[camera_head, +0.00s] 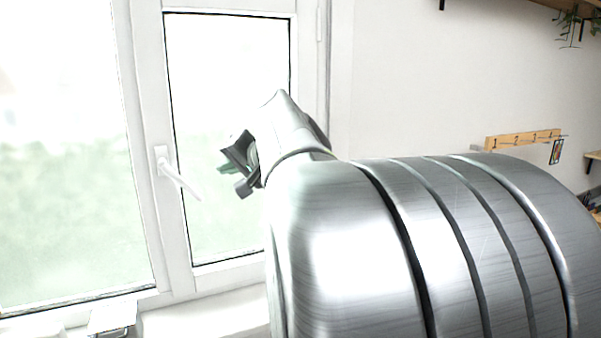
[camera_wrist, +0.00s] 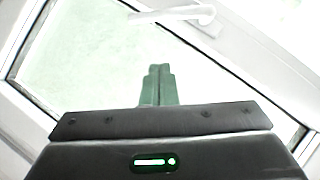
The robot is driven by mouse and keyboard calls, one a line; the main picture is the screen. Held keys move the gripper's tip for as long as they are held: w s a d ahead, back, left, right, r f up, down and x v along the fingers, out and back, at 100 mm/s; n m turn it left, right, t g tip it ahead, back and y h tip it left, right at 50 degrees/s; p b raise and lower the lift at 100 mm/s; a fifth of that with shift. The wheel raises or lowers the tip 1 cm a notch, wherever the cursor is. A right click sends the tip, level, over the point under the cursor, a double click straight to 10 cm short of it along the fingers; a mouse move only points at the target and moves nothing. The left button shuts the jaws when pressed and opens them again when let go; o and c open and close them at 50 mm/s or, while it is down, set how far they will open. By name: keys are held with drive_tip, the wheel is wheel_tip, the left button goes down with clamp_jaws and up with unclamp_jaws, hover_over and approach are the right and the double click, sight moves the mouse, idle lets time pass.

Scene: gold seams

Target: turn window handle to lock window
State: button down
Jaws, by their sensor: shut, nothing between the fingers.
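The white window handle (camera_head: 178,178) sits on the left frame of the right window sash (camera_head: 178,240) in the head view. Its lever slants down to the right from its base. In the wrist view the handle (camera_wrist: 180,14) shows near the top, lying roughly level across the frame. My gripper (camera_head: 224,163) is in front of the glass, to the right of the handle and apart from it. In the wrist view its green fingers (camera_wrist: 157,82) are together with nothing between them, and their tips point toward the handle. My arm hides the lower right of the window.
A fixed window pane (camera_head: 65,180) is on the left. A white sill (camera_head: 205,318) runs below, with a small white object (camera_head: 112,316) on it. A wooden rack with numbers (camera_head: 522,138) hangs on the right wall. The space between gripper and handle looks clear.

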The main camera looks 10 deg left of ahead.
sight(180, 179)
drive_tip(key=w+a+f+p, duration=0.1)
drive_tip(key=a+f+p, duration=0.1)
drive_tip(key=a+f, duration=0.2)
drive_tip(key=a, duration=0.3)
drive_tip(key=shift+w, duration=0.25)
drive_tip(key=shift+a+f, duration=0.1)
drive_tip(key=shift+f, duration=0.1)
drive_tip(key=shift+f+b, duration=0.15)
drive_tip(key=shift+b, duration=0.55)
